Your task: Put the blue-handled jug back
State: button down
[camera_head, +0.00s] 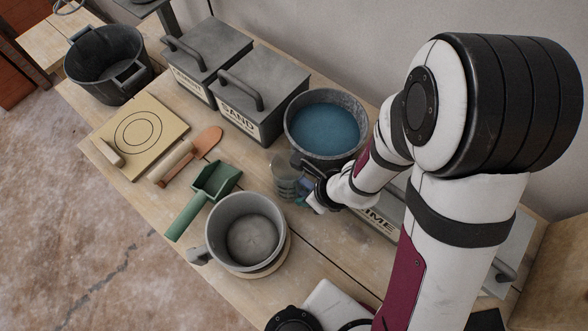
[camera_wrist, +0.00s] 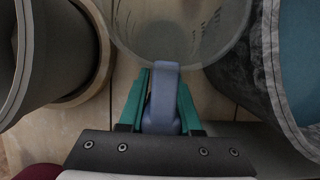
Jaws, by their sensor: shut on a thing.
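The clear jug (camera_head: 286,176) is in the middle of the bench, between the bucket of blue water and the grey pot. In the wrist view its see-through body (camera_wrist: 180,30) with faint marks fills the top middle. Its blue handle (camera_wrist: 164,90) points toward me between the teal fingers. My gripper (camera_head: 308,190) is shut on that handle; it also shows in the wrist view (camera_wrist: 162,112). The jug looks about upright. I cannot tell whether its base touches the bench. My wrist hides part of it in the head view.
The water bucket (camera_head: 353,98) stands close behind the jug and the grey pot (camera_head: 214,228) in front, on a round wooden base. A green scoop (camera_head: 188,213), a trowel (camera_head: 209,138), a board (camera_head: 165,116), grey lidded bins (camera_head: 272,70) and a black bucket (camera_head: 90,75) stand left.

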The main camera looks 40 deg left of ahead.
jog(key=shift+r, duration=0.1)
dwell(0.3)
